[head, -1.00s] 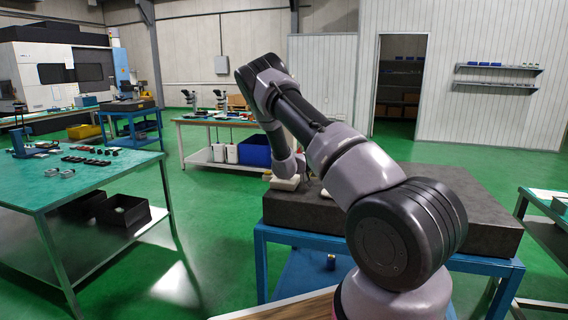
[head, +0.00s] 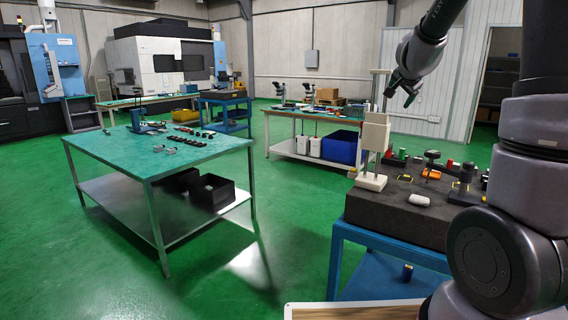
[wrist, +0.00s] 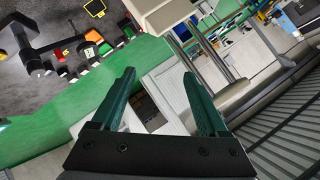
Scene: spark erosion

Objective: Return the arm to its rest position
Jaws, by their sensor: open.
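My gripper (head: 402,92) shows at the upper right of the head view, above the dark granite block. In the wrist view its two dark green fingers (wrist: 160,100) stand apart with nothing between them, so it is open and empty. My arm runs up the right side of the head view and partly hides the block. A cream-coloured stand with a metal column (head: 375,130) is on the block, just below and left of my gripper. The stand's cream head also shows at the top of the wrist view (wrist: 160,15).
The granite block (head: 385,210) rests on a blue frame and carries a white rounded piece (head: 419,200), a dark gauge stand (head: 465,185) and several small coloured parts. A green-topped table (head: 120,160) stands at left. Green floor between them is clear.

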